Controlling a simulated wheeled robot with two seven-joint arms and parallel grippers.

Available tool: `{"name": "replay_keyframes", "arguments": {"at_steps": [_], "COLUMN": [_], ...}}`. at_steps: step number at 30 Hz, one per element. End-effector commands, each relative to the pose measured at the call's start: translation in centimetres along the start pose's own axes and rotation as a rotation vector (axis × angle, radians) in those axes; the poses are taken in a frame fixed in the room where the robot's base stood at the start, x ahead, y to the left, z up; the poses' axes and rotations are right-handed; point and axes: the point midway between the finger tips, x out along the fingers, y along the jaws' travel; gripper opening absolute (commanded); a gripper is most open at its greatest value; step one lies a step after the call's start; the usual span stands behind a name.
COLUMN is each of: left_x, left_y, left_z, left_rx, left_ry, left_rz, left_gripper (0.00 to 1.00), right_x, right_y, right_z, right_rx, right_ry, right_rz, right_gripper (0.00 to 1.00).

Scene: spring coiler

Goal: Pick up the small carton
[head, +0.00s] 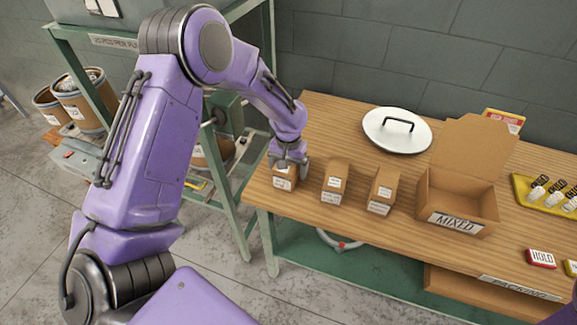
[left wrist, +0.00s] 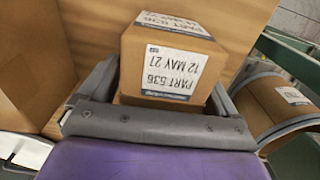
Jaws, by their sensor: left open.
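Three small brown cartons stand in a row on the wooden bench: a left one (head: 283,183), a middle one (head: 335,182) and a right one (head: 383,191). My left gripper (head: 288,163) is over the left carton, from above. The left wrist view shows this carton (left wrist: 168,62) with a white label reading "PART 536 12 MAY 27". It sits between the open fingers of my left gripper (left wrist: 165,88), one at each side. I cannot tell whether either finger touches it. My right gripper is not in view.
An open box labelled MIXED (head: 458,200) stands right of the cartons. Behind are a round white lid (head: 397,131) and the grey wall. A yellow tray (head: 547,194) and red HOLD block (head: 541,259) lie farther right. A green rack (head: 245,195) stands left of the bench.

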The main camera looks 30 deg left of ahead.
Motion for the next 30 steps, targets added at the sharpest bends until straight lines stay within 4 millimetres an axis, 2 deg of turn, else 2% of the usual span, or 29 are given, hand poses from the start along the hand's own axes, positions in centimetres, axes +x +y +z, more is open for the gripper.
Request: {"name": "replay_keyframes", "arguments": {"at_steps": [2,3,10,18,22,26,30], "left_x": [0.0,0.0,0.0,-0.2,-1.0,-3.1,-6.5], "left_y": [0.0,0.0,0.1,0.1,0.1,0.1,-1.0], "left_z": [0.0,0.0,0.0,-0.1,-0.2,-0.2,2.5], "left_rx": [0.001,0.001,0.001,0.001,0.001,0.001,0.001], "left_ry": [0.000,0.000,0.000,0.003,0.004,0.008,0.007], "left_rz": [0.000,0.000,0.000,0.000,0.000,0.001,0.002], "left_gripper": [0.92,0.88,0.13,0.11,0.11,0.11,0.11], "right_x": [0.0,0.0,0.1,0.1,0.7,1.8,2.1], "right_y": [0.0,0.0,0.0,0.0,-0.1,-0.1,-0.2], "right_z": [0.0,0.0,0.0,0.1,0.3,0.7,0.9], "right_rx": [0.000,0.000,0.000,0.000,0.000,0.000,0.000], "right_ry": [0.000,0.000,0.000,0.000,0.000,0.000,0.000], "right_rz": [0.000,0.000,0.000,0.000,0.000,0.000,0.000], "right_gripper": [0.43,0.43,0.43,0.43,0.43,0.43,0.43]}}
